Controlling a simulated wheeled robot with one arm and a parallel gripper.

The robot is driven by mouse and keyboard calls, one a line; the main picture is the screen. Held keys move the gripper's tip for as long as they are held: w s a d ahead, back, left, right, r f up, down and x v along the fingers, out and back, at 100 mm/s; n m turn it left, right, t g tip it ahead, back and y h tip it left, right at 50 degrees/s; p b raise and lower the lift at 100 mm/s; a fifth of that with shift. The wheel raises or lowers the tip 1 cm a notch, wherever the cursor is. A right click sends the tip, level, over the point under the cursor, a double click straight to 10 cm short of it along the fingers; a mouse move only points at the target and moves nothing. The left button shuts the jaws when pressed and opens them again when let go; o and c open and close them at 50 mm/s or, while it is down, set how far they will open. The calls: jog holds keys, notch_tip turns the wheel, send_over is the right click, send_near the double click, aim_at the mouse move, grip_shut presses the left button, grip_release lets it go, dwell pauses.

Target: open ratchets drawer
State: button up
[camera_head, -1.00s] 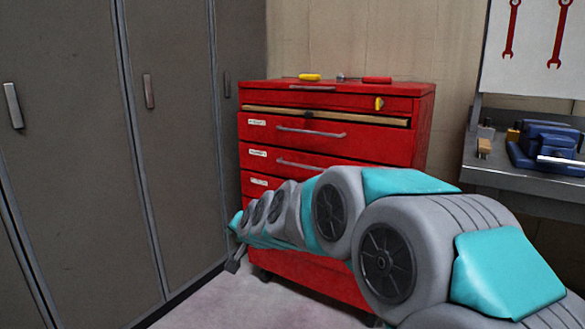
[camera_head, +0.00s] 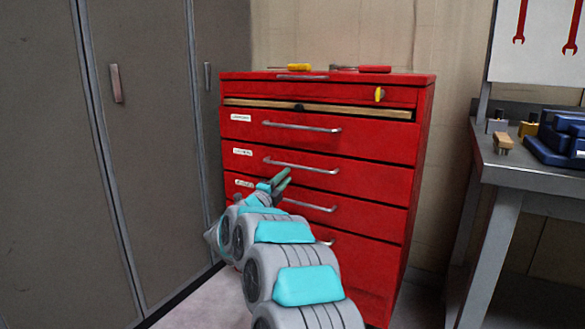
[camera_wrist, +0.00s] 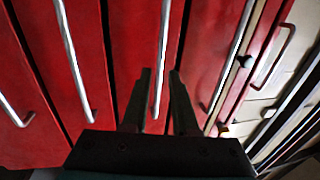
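A red tool chest (camera_head: 395,144) has several drawers, each with a silver bar handle. Small white labels sit at the left of three drawers, too small to read. My gripper (camera_head: 283,180) is in front of the chest, just below the handle (camera_head: 300,166) of the second labelled drawer. In the wrist view my gripper (camera_wrist: 160,72) is open, its two dark fingers pointing at the red fronts. That handle (camera_wrist: 163,50) runs lengthwise in line with the gap between the fingers. I cannot tell whether they touch it. All labelled drawers look shut.
A yellow-handled item (camera_head: 300,67) and a red item (camera_head: 375,69) lie on the chest top. Grey lockers (camera_head: 50,150) stand close at left. A metal workbench (camera_head: 530,177) with a blue vise-like object (camera_head: 560,138) is at right.

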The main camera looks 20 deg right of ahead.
aim_at(296, 167)
jog(key=x, duration=0.7)
jog(key=shift+w+d+p, duration=0.2)
jog(key=shift+p, duration=0.1)
grip_shut()
dwell(1.2)
